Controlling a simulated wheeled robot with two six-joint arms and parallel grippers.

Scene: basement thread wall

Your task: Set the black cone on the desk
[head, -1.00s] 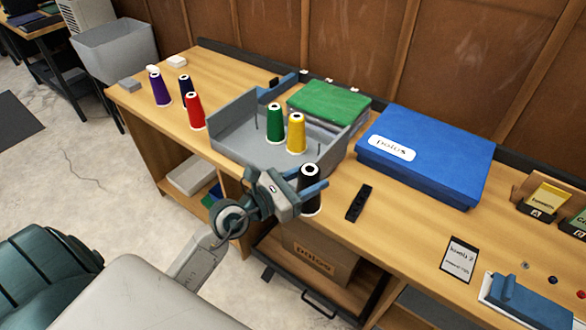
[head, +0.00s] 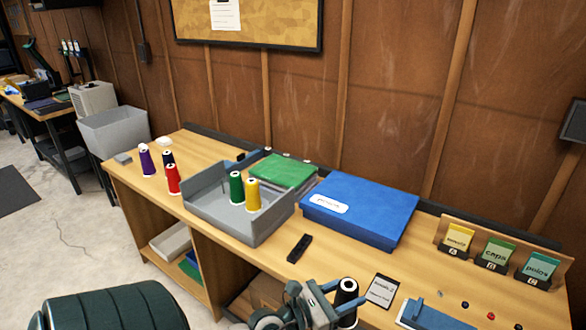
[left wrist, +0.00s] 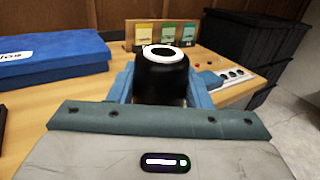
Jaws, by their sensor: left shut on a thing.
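The black cone (head: 346,293) with a white top ring is between the fingers of my left gripper (head: 328,300), at the front edge of the desk (head: 255,252) in the head view. In the left wrist view the black cone (left wrist: 161,80) stands upright between the two blue fingers, which are shut on it. Its lower end is hidden behind the gripper body, so I cannot tell whether it touches anything. My right gripper is in neither view.
A grey tray (head: 238,228) holds a green cone (head: 236,188) and a yellow cone (head: 252,195). Purple, navy and red cones stand left of it. A blue box (head: 360,210), a black remote-like bar (head: 299,248) and a card (head: 382,291) lie nearby. Card holders stand at the back right.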

